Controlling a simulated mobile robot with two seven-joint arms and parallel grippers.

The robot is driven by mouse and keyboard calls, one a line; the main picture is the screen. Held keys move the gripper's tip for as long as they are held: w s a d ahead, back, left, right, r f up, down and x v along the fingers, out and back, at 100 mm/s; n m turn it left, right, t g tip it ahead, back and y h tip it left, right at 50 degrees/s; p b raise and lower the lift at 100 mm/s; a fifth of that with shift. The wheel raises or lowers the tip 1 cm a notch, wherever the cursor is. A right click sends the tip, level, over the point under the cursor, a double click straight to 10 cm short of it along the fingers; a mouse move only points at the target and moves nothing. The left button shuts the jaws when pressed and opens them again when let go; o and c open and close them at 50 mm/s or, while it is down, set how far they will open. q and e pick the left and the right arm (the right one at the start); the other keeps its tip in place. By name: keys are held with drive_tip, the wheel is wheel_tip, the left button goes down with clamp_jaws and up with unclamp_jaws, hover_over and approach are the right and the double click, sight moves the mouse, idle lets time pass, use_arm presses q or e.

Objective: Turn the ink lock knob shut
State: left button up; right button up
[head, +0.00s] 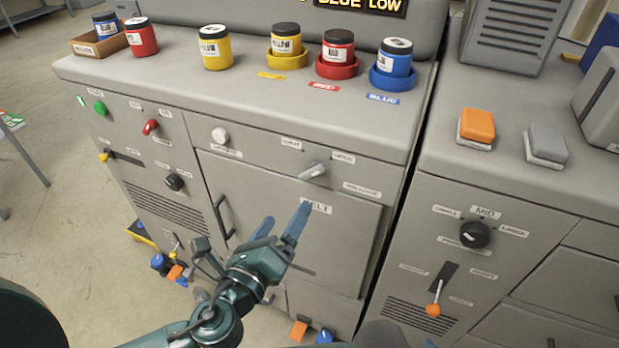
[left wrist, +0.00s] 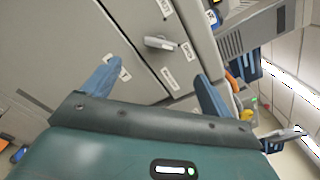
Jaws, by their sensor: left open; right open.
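The ink lock knob (head: 313,170) is a light grey lever-like knob on the upper front panel of the middle machine. It sits between a SHUT label (head: 291,144) and an OPEN label (head: 343,158). Its bar lies slanted, with its right end raised toward the OPEN side. My left gripper (head: 285,215) is open and empty, below and left of the knob and apart from it. In the left wrist view the knob (left wrist: 160,43) shows beyond and between the two blue fingers (left wrist: 159,72). My right gripper is not in view.
A melt door (head: 300,225) with a dark handle (head: 222,217) lies behind my left gripper. Yellow, red and blue jars (head: 397,57) stand on the top. Another cabinet with a black dial (head: 474,235) is to the right.

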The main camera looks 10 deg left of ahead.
sight(310, 176)
use_arm(q)
drive_tip(key=w, duration=0.3)
drive_tip(key=w+d+p, duration=0.1)
drive_tip(key=w, duration=0.3)
drive_tip(key=w+d+p, duration=0.1)
drive_tip(key=w, duration=0.3)
drive_tip(key=shift+w+d, duration=0.1)
drive_tip(key=shift+w, duration=0.05)
use_arm(e)
drive_tip(key=shift+d+r, duration=0.1)
drive_tip(key=shift+d, duration=0.35)
use_arm(q)
drive_tip(key=c, duration=1)
use_arm(e)
drive_tip(key=shift+s, duration=0.2)
